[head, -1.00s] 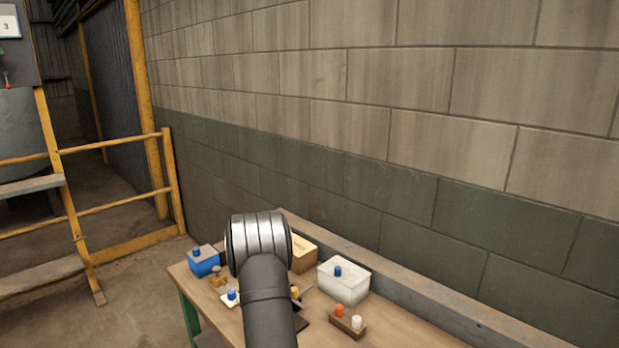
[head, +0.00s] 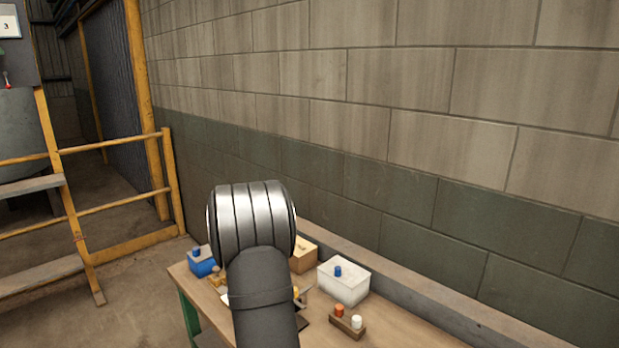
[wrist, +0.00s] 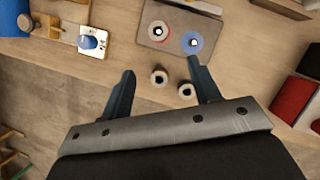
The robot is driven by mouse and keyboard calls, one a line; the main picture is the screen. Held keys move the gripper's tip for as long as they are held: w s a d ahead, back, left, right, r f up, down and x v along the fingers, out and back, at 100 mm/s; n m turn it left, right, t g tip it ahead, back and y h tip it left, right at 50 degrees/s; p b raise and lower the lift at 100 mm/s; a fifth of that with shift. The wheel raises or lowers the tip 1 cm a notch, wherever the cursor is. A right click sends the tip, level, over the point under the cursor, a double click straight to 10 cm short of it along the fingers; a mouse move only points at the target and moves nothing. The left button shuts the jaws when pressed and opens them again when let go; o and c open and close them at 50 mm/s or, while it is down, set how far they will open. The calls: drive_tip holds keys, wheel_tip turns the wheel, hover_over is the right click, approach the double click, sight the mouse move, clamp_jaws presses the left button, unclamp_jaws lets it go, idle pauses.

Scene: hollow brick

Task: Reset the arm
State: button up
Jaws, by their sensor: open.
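My gripper (wrist: 162,85) shows in the wrist view with its two dark fingers spread apart and nothing between them. It hangs above the wooden workbench (wrist: 40,85). Two small round pieces with pale rims lie on the bench just beyond the gap between the fingertips, apart from them as far as I can tell. In the head view my arm (head: 262,290) rises over the bench, and its silver joint (head: 252,222) hides part of the bench top. The gripper itself is hidden there.
A board (wrist: 180,22) bears red-ringed and blue-ringed round pieces. A block wall runs behind.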

drive_tip(key=x, duration=1.4)
drive_tip(key=shift+w+f, duration=0.1)
drive_tip(key=shift+f, duration=0.05)
wheel_tip(320, 180, up, 3)
drive_tip(key=shift+r, duration=0.4)
